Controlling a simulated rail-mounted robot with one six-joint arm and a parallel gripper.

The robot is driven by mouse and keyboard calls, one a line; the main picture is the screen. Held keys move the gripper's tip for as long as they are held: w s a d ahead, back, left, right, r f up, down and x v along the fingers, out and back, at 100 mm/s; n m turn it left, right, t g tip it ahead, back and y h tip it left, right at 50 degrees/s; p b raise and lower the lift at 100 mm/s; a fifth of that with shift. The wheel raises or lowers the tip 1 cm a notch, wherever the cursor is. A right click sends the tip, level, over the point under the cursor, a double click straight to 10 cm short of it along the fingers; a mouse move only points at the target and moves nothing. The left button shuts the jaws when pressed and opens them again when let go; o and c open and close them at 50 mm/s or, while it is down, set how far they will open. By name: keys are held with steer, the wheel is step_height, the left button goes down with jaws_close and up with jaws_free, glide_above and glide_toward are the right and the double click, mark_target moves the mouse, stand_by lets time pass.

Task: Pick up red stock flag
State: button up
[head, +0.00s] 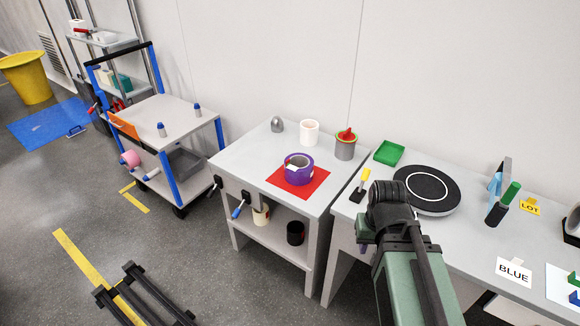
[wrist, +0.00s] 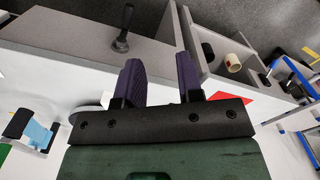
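No clearly flag-shaped red thing shows. A small red piece (head: 346,133) sits in the top of a grey cup (head: 345,149) at the back right of the middle table; I cannot tell whether it is the red stock flag. A flat red square (head: 281,181) lies on the same table under a purple roll; part of it shows in the wrist view (wrist: 229,96). My gripper (wrist: 160,80) has two purple fingers standing apart with nothing between them. In the head view my arm hides most of it, near the right table's left front edge.
A white cup (head: 309,132) stands behind the purple roll (head: 299,170). A cart (head: 180,118) stands left.

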steer(key=m+t+h+b, duration=0.7)
steer(key=t+b, duration=0.7)
steer(key=b, duration=0.9)
glide_toward(288, 161)
steer(key=shift+n+h, duration=0.4)
steer(key=shift+h, duration=0.3)
steer(key=x, duration=0.3)
steer(key=b+x, duration=0.1)
steer(key=x, duration=0.2)
steer(key=a+x, duration=0.1)
steer(key=x, duration=0.3)
steer(key=shift+w+d+f, duration=0.1)
steer(key=shift+w+f, duration=0.2)
steer(key=shift+w, duration=0.05)
steer(key=shift+s, duration=0.1)
jaws_close()
